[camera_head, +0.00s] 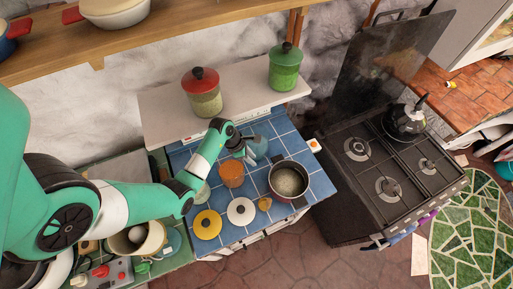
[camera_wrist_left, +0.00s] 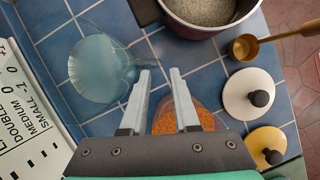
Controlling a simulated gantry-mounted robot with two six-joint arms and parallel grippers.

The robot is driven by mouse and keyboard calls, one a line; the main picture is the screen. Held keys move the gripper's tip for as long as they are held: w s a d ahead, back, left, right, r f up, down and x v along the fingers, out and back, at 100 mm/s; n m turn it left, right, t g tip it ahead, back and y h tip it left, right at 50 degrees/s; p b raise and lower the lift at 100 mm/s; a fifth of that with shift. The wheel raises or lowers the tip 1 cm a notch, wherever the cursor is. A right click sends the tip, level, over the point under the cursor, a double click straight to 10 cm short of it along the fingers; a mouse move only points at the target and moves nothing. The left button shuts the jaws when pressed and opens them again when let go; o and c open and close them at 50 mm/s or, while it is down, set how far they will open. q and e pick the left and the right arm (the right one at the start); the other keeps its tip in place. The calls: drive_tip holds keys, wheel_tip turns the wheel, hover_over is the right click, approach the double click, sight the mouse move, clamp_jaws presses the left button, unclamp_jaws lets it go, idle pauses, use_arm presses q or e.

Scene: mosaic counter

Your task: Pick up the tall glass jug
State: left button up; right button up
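The tall glass jug (camera_head: 257,148) is clear, bluish glass and stands on the blue tiled counter, near the back. In the left wrist view the jug (camera_wrist_left: 97,68) shows from above, left of the fingers. An orange-filled glass jar (camera_head: 232,174) stands below the gripper, partly hidden by the fingers in the wrist view. My right gripper is in neither view.
A dark pot (camera_head: 288,181) stands right of the jug. A white lid (camera_head: 240,211), a yellow lid (camera_head: 207,224) and a brass scoop (camera_wrist_left: 245,47) lie nearer the front. A raised shelf (camera_head: 230,107) with red-lidded and green jars borders the back.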

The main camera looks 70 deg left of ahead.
use_arm(q)
drive_tip(key=b+x, duration=0.1)
drive_tip(key=x, duration=0.3)
drive_tip(key=shift+w+f, duration=0.15)
drive_tip(key=shift+f, duration=0.05)
clamp_jaws()
drive_tip(key=shift+a+r, duration=0.1)
drive_tip(key=shift+r, duration=0.05)
idle(1.0)
